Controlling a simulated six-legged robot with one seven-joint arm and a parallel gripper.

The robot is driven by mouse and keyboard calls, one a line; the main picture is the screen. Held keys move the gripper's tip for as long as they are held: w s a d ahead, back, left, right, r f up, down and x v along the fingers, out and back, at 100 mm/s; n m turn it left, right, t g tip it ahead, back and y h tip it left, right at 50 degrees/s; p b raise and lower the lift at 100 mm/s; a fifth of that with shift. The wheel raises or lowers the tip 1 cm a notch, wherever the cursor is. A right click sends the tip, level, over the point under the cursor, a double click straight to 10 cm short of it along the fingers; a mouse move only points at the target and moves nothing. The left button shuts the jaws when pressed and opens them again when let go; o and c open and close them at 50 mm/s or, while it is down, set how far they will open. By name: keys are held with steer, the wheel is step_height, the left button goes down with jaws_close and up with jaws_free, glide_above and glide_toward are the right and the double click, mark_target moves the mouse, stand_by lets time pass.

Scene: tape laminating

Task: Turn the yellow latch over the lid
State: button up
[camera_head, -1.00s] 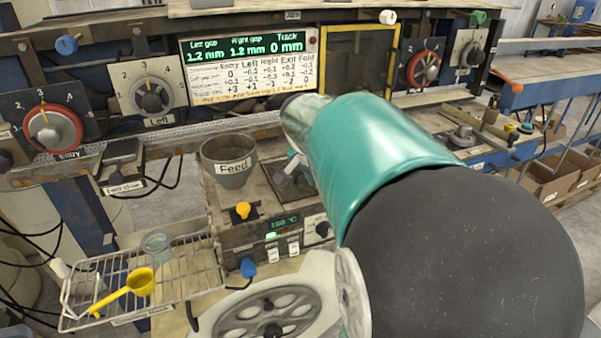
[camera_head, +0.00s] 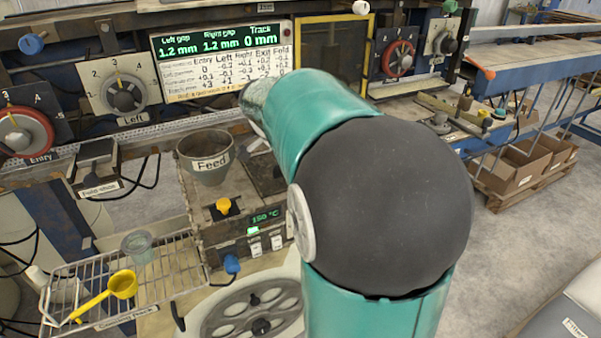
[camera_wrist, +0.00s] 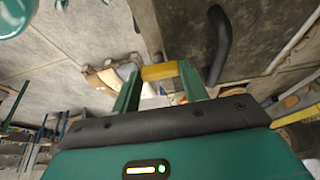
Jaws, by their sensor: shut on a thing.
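In the wrist view, my gripper (camera_wrist: 160,78) has its two green fingers on either side of a yellow bar, which looks like the yellow latch (camera_wrist: 160,71). The fingers are shut on it. A worn grey surface (camera_wrist: 270,35), possibly the lid, lies beside it with a dark curved handle (camera_wrist: 218,45). In the head view, my arm hides the gripper and the latch. A dark plate (camera_head: 262,172) shows partly beside the feed hopper (camera_head: 205,158). I cannot tell how far the latch lies over the lid.
A wire rack (camera_head: 172,268) with a yellow scoop (camera_head: 122,284) stands at lower left. A panel with dials and a display (camera_head: 222,60) runs along the back. Clear floor (camera_head: 510,245) lies at right.

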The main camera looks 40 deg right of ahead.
stand_by(0.3)
steer(key=o, duration=1)
steer(key=v, duration=1.4)
steer(key=shift+f, duration=0.1)
steer(key=s+a+f+n+t+y, duration=0.1)
steer(key=s+a+f+n+t, duration=0.1)
steer(key=s+a+f+n, duration=0.2)
steer(key=s+a+f+n+t+y, duration=0.2)
steer(key=s+a+f+n, duration=0.2)
steer(key=a+n, duration=0.6)
steer(key=s+a+f+n+t+y, duration=0.1)
steer(key=s+a+f+n+t, duration=0.2)
steer(key=s+a+f+n, duration=0.2)
steer(key=shift+a+n, duration=0.95)
steer(key=shift+n, duration=0.25)
